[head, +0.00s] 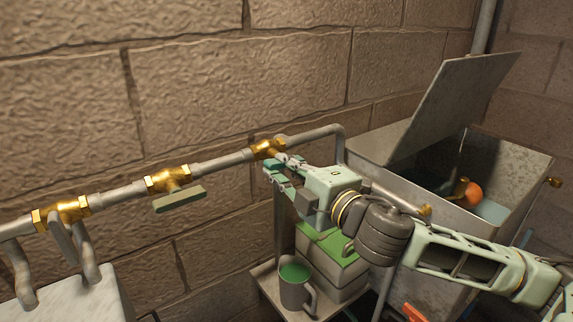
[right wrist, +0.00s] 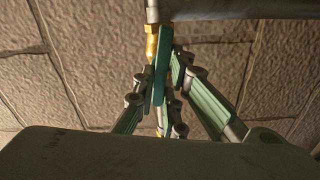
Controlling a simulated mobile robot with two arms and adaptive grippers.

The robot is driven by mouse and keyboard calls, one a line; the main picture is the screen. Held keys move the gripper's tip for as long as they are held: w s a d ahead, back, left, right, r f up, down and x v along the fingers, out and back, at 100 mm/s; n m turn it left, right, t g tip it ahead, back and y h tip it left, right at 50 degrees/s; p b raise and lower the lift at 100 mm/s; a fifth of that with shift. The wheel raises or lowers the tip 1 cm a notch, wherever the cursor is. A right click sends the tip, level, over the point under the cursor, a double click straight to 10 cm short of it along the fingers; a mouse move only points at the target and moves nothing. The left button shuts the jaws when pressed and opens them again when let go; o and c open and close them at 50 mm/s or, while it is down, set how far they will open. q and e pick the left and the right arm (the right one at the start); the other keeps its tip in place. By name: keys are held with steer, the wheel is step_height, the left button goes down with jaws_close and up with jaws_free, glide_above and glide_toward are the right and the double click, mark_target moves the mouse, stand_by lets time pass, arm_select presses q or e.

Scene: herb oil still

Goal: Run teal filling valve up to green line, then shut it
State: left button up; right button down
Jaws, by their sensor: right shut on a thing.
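The teal filling valve's brass body (head: 266,148) sits at the right end of the wall pipe, before the pipe bends down toward the tank. My right gripper (head: 282,168) is at this valve, shut on its teal handle (right wrist: 161,70), which stands between the fingers in the right wrist view. The fingers hide most of the handle in the head view. A grey metal tank (head: 400,178) stands at the right with its lid tilted open. Pale blue water (head: 491,211) and an orange float ball (head: 472,194) show inside. I cannot make out a green line. My left gripper is out of view.
A dark green lever valve (head: 172,179) and a grey-handled valve (head: 67,212) sit further left on the pipe. Below my right arm, a mug (head: 292,290) with green inside stands beside green-topped boxes (head: 334,248). A block wall is close behind the pipe.

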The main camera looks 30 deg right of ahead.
steer(key=shift+f, duration=0.1)
stand_by(0.4)
steer(key=c, duration=1.8)
jaws_free()
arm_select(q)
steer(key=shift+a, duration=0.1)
